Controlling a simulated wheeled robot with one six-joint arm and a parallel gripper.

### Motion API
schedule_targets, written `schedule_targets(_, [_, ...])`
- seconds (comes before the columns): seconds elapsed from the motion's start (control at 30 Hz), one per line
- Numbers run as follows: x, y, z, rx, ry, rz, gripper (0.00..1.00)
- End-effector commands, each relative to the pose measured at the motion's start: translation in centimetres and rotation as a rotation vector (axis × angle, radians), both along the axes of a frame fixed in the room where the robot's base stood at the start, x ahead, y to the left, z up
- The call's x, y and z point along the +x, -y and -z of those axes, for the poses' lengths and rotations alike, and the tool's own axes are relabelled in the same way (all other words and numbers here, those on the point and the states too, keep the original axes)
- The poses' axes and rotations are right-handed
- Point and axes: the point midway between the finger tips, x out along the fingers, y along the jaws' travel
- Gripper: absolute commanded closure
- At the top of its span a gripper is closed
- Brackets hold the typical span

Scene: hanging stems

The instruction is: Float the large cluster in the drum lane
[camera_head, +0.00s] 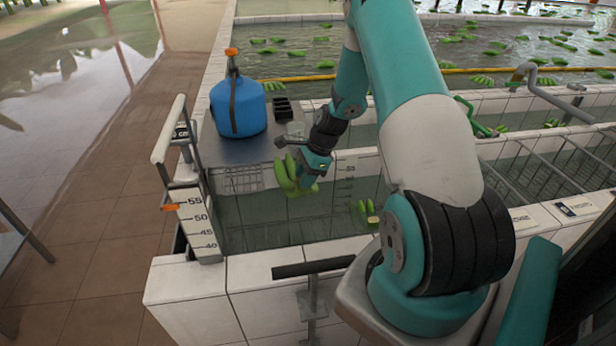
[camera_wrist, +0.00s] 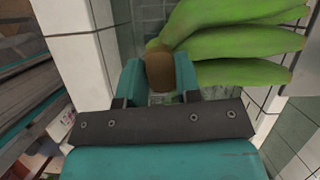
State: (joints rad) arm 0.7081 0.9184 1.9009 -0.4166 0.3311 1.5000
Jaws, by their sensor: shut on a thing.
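My gripper (camera_head: 308,166) is shut on a green banana cluster (camera_head: 290,178) and holds it over the near tiled water lane (camera_head: 262,222). In the wrist view my gripper (camera_wrist: 160,75) closes around the cluster's brown crown, and the thick green fingers of the cluster (camera_wrist: 245,45) spread to the right. In the head view the fingers hang down and left of the gripper. A smaller green cluster (camera_head: 368,214) floats in the same lane to the right. I cannot tell whether the held cluster touches the water.
A blue jug (camera_head: 238,106) and a black divided holder (camera_head: 283,108) stand on the metal shelf at the lane's back left. A numbered depth gauge (camera_head: 197,222) and a grey handle stand at the left wall. Metal rails (camera_head: 550,150) divide the lanes at right. Many clusters float in the far pool (camera_head: 460,48).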

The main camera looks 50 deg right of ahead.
Motion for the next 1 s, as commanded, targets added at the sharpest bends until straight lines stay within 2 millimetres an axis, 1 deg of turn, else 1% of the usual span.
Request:
schedule_targets(0.03, [0.2, -0.1, 0.9, -0.001, 0.005, -0.004, 1.0])
schedule_targets(1.0, [0.1, 0.1, 11.2, 0.0, 0.005, 0.0, 1.0])
